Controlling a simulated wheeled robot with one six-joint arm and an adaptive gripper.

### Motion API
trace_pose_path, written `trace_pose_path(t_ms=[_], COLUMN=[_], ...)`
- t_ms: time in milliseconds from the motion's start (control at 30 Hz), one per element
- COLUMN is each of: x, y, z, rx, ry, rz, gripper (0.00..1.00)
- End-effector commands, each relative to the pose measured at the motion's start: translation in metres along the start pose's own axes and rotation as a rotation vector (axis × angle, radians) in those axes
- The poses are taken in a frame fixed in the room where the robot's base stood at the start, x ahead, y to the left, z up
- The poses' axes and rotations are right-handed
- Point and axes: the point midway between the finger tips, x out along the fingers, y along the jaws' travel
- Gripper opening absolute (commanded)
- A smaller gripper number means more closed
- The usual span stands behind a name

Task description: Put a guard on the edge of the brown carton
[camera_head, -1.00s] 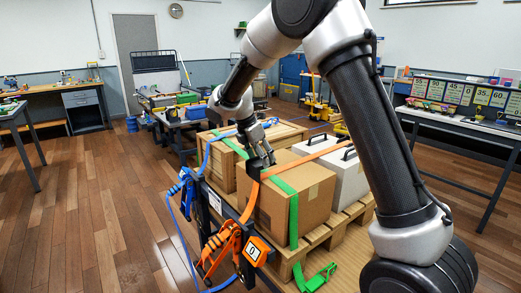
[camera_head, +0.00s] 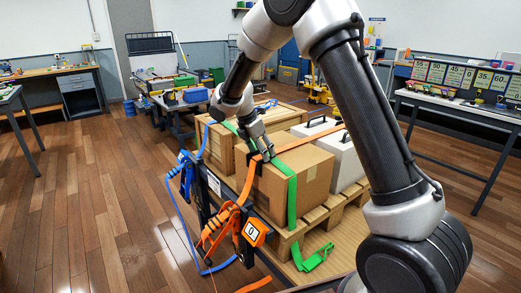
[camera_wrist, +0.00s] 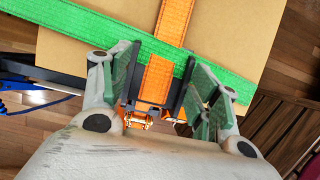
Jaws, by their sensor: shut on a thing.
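The brown carton (camera_head: 312,181) stands on a wooden pallet, with its top also in the wrist view (camera_wrist: 233,35). My gripper (camera_head: 260,154) is at the carton's upper edge on the side facing the ratchets. In the wrist view my gripper (camera_wrist: 157,88) has a finger on each side of the orange strap (camera_wrist: 158,78), shut on a dark piece, seemingly the guard (camera_wrist: 183,80), mostly hidden by the strap and fingers. The orange strap also shows in the head view (camera_head: 246,184). A green strap (camera_head: 291,203) crosses the carton's top and hangs down its side.
An orange ratchet (camera_head: 218,228) and a blue ratchet (camera_head: 184,176) hang on the dark rail beside the pallet. A wooden crate (camera_head: 212,148) and a white case (camera_head: 347,158) stand close to the carton. Open floor is at left.

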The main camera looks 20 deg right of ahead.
Motion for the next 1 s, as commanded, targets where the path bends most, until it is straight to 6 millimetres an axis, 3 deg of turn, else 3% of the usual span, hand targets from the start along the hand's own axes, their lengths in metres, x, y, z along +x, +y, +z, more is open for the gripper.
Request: trace_pose_path(t_ms=[33,67,200,633,1000], x=[0.0,0.0,0.0,-0.007,-0.083], y=[0.0,0.0,0.0,0.0,0.001], z=[0.0,0.0,0.0,0.0,0.0], rx=[0.0,0.0,0.0,0.001,0.0], ry=[0.0,0.0,0.0,-0.001,0.0], rz=[0.0,0.0,0.0,0.001,0.004], gripper=[0.38,0.64,0.87,0.87,0.87])
